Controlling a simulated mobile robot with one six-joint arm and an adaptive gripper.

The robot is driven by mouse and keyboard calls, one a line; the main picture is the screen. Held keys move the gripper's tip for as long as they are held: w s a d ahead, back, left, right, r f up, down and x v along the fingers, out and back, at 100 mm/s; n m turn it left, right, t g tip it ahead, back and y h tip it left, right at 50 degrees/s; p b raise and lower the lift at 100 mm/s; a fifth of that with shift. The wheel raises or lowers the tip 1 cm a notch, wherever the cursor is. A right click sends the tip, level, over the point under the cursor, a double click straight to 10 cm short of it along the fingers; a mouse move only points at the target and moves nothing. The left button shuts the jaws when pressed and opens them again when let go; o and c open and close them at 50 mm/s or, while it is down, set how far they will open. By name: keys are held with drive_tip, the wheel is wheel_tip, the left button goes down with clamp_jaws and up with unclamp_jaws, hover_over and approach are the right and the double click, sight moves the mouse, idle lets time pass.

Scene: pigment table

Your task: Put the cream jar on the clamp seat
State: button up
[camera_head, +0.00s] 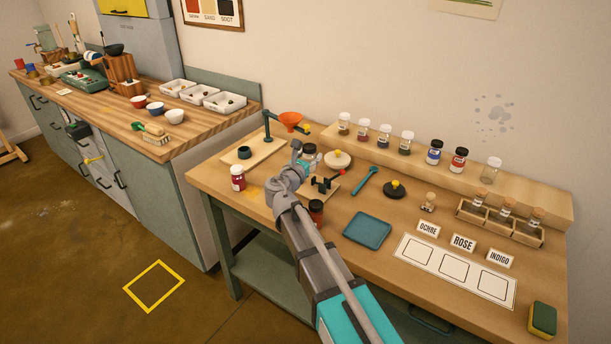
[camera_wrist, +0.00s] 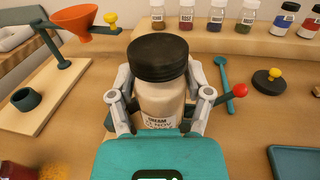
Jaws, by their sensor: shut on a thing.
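The cream jar (camera_wrist: 158,100) has a black lid, pale contents and a label reading "CREAM". My gripper (camera_wrist: 158,106) is shut on its body, one finger on each side, and the jar looks upright. In the head view the jar's dark lid (camera_head: 309,148) shows just beyond my gripper (camera_head: 304,160). A dark clamp (camera_head: 322,185) on a light wooden base stands right beside my gripper. In the wrist view its red knob (camera_wrist: 240,90) shows close to the right finger; the seat itself is mostly hidden. I cannot tell whether the jar touches anything below.
An orange funnel (camera_head: 290,120) on a teal stand is behind left. A red jar (camera_head: 238,178) stands left, and a dark-lidded jar (camera_head: 316,212) is close to my arm. A teal spatula (camera_head: 366,180), a black knobbed disc (camera_head: 395,190) and a blue tray (camera_head: 368,230) lie right.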

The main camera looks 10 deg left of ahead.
drive_tip(key=w+f+b, duration=0.1)
drive_tip(key=w+a+f+b, duration=0.1)
drive_tip(key=w+f+b, duration=0.1)
drive_tip(key=w+a+f+b, duration=0.1)
drive_tip(key=f+b, duration=0.1)
drive_tip(key=shift+w+f, duration=0.25)
drive_tip(key=shift+w, duration=0.15)
drive_tip(key=shift+w+a+f+b, duration=0.15)
drive_tip(key=shift+w+f+b, duration=0.15)
drive_tip(key=shift+f+b, duration=0.15)
drive_tip(key=shift+w+f+b, duration=0.1)
drive_tip(key=shift+f+b, duration=1.45)
drive_tip(key=shift+f, duration=0.1)
drive_tip(key=o, duration=1.3)
